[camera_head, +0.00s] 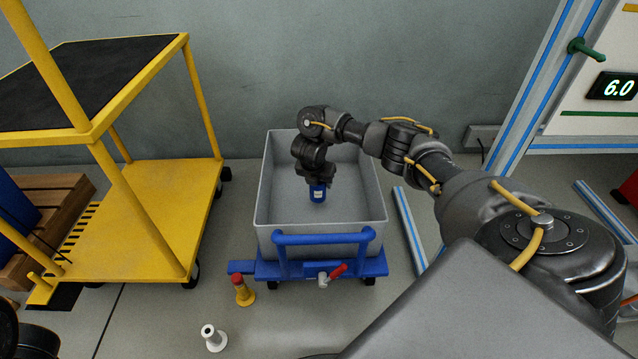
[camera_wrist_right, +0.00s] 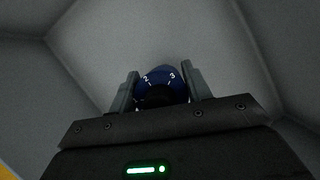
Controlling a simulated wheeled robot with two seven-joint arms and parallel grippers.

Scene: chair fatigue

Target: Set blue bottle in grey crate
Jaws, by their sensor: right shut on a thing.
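The blue bottle (camera_head: 318,192) hangs below my right gripper (camera_head: 318,181) in the head view, within the outline of the grey crate (camera_head: 350,228). My right gripper is shut on the bottle. In the right wrist view the blue bottle (camera_wrist_right: 163,82), with white marks, sits between the two fingers of my right gripper (camera_wrist_right: 160,88), and grey crate walls (camera_wrist_right: 85,50) surround it. I cannot tell whether the bottle touches the crate floor. The rest of the crate looks empty. My left gripper does not show.
The crate stands on a blue wheeled frame (camera_head: 325,239) with a red-handled valve (camera_head: 332,275) in front. A yellow trolley (camera_head: 160,215) is at left. A red-and-yellow piece (camera_head: 243,290) and a white spool (camera_head: 214,338) stand on the floor. A blue-striped rail (camera_head: 410,228) lies at right.

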